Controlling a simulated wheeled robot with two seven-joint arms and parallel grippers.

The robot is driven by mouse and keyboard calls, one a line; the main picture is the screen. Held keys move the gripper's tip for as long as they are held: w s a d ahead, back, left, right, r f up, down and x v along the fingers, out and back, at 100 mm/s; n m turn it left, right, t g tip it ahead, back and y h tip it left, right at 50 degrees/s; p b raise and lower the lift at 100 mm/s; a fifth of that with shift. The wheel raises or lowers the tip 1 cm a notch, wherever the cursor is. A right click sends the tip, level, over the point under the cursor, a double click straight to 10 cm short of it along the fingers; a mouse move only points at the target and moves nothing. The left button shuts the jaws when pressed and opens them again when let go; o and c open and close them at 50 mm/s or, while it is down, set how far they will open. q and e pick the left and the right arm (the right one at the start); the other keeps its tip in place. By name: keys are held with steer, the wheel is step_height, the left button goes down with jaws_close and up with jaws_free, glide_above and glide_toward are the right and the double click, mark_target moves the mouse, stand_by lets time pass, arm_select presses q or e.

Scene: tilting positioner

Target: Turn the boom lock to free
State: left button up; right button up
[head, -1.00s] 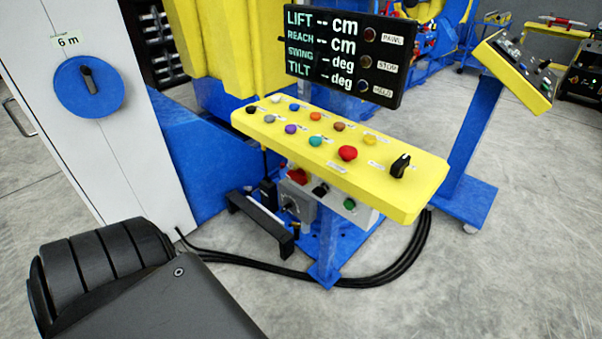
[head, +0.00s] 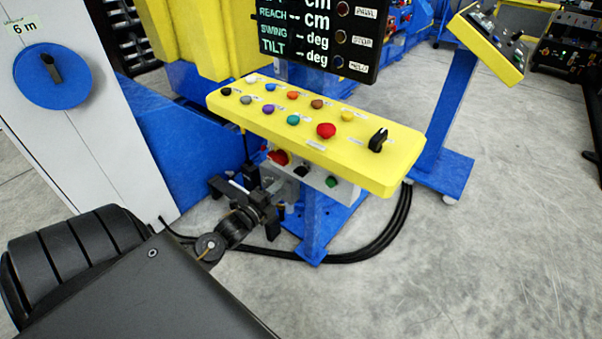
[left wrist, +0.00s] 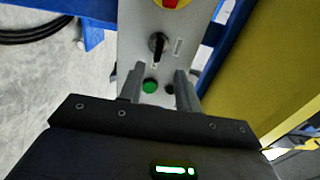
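No label reading boom lock is legible. In the left wrist view, a black selector knob (left wrist: 157,44) sits on a grey control box (left wrist: 138,20), beside a small unreadable label. A green button (left wrist: 149,86) and a dark button (left wrist: 169,89) are near it. My left gripper (left wrist: 160,76) is open and empty, fingers apart and pointing at the box face below the knob; contact cannot be told. In the head view, my left gripper (head: 270,195) is at the box's left side, under the yellow panel, and hides part of it.
The yellow panel (head: 225,105) with several coloured buttons and a black knob (head: 378,140) overhangs the box. A blue dial (head: 75,90) is on the white cabinet at left. A display (head: 320,40) stands behind. Black cables (head: 370,235) lie on the floor.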

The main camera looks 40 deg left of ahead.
mark_target(298, 174)
arm_select(q)
steer(key=w+p, duration=0.1)
steer(key=w, duration=0.9)
steer(key=shift+w+a+f, duration=0.1)
steer(key=shift+w, duration=0.3)
